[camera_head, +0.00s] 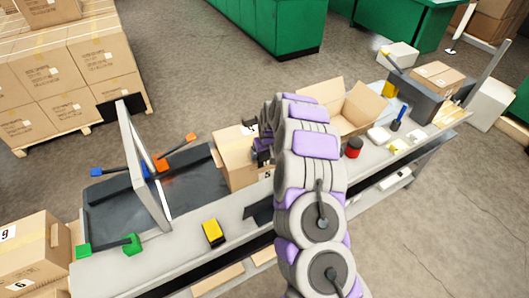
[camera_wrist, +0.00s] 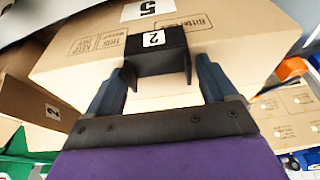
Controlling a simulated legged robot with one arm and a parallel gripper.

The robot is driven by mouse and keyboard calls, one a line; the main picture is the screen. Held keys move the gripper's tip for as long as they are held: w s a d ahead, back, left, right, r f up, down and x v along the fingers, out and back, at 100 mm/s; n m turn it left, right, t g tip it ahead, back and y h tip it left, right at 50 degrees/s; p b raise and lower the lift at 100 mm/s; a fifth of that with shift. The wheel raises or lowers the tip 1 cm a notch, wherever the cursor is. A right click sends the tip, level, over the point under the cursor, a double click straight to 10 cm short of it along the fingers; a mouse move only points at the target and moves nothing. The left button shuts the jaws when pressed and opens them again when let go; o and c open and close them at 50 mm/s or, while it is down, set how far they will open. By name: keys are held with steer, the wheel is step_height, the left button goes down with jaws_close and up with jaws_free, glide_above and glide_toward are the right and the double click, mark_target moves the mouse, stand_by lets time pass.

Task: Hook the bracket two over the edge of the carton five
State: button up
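The bracket two (camera_wrist: 157,58) is a black angled piece with a white "2" label. In the wrist view it sits at the edge of carton five (camera_wrist: 235,35), its labelled plate over the carton's printed face. Whether it bears on the cardboard I cannot tell.
The grey bench (camera_head: 190,243) carries a yellow-black item (camera_head: 213,233), a red can (camera_head: 354,147) and an open box (camera_head: 352,110). An upright panel (camera_head: 145,170) and clamps with orange and green ends stand left. Stacked cartons (camera_head: 70,75) and green cabinets (camera_head: 265,30) lie beyond.

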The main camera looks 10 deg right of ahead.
steer(key=shift+o, duration=1.1)
steer(key=shift+d, duration=1)
steer(key=d+p+v, duration=0.1)
steer(key=p+v, duration=0.2)
steer(key=v, duration=1.4)
steer(key=s+a+r+g, duration=0.1)
steer(key=s+a+r, duration=0.3)
steer(key=s+r, duration=0.4)
steer(key=s+r+m+g, duration=0.1)
steer(key=s+r+g, duration=0.1)
steer(key=s, duration=1.7)
steer(key=s+d+r+m+g, duration=0.1)
steer(key=s+r, duration=0.3)
steer(key=s, duration=1.6)
steer(key=shift+s+m+g+h, duration=0.3)
steer(key=shift+g, duration=0.3)
